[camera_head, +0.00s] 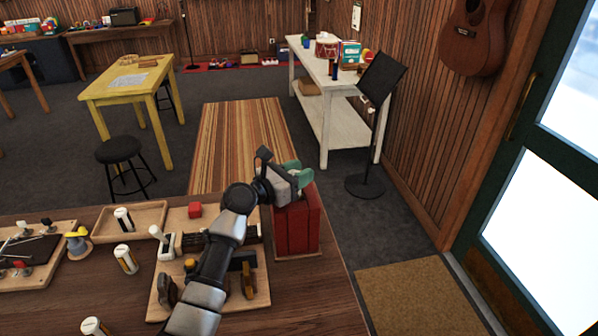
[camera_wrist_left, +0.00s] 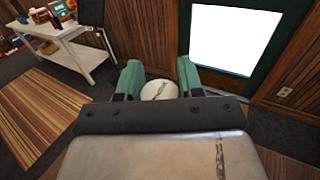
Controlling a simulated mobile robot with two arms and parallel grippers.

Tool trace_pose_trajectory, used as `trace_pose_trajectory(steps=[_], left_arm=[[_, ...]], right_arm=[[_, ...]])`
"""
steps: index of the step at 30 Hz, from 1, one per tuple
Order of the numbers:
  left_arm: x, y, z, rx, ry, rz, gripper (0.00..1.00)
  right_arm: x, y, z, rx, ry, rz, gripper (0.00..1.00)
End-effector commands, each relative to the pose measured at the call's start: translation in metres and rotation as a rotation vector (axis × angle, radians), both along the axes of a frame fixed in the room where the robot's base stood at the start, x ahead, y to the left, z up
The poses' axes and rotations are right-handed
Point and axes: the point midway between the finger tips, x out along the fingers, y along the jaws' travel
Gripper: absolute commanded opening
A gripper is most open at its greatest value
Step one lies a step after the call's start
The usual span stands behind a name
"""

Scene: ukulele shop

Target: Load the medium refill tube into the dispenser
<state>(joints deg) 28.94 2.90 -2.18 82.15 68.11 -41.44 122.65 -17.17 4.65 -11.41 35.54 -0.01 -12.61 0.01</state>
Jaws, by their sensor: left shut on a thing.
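My left gripper (camera_head: 288,178) is above the red upright block (camera_head: 297,225), which looks like the dispenser and stands on a wooden base at the table's right edge. Its green fingers, also in the left wrist view (camera_wrist_left: 160,85), are shut on a tube with a round white end (camera_wrist_left: 160,90). Only that end shows, so I cannot tell its size or whether its lower end is inside the red block. Other white tubes stand on the left: one in a tray (camera_head: 124,220), one on the table (camera_head: 125,259), and one at the front edge (camera_head: 95,326).
A wooden board (camera_head: 255,291) with dark fittings lies beneath my left arm. A black music stand (camera_head: 381,78) and white shelf table (camera_head: 326,71) stand beyond the table; the floor between is clear.

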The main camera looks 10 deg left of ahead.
Motion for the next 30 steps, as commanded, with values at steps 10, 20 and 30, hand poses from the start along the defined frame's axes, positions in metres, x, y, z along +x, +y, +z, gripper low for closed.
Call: trace_pose_trajectory(steps=[10, 20, 30], left_arm=[[0.0, 0.0, -0.006, 0.0, 0.0, 0.0, 0.44], [-0.001, 0.001, -0.005, 0.0, 0.0, 0.0, 0.47], [-0.022, 0.017, -0.004, 0.001, 0.001, 0.001, 0.47]], right_arm=[[0.0, 0.0, -0.004, 0.0, 0.0, 0.0, 0.63], [0.0, 0.0, -0.002, 0.0, 0.001, 0.0, 0.63], [-0.001, 0.0, 0.014, 0.001, 0.001, 0.001, 0.63]])
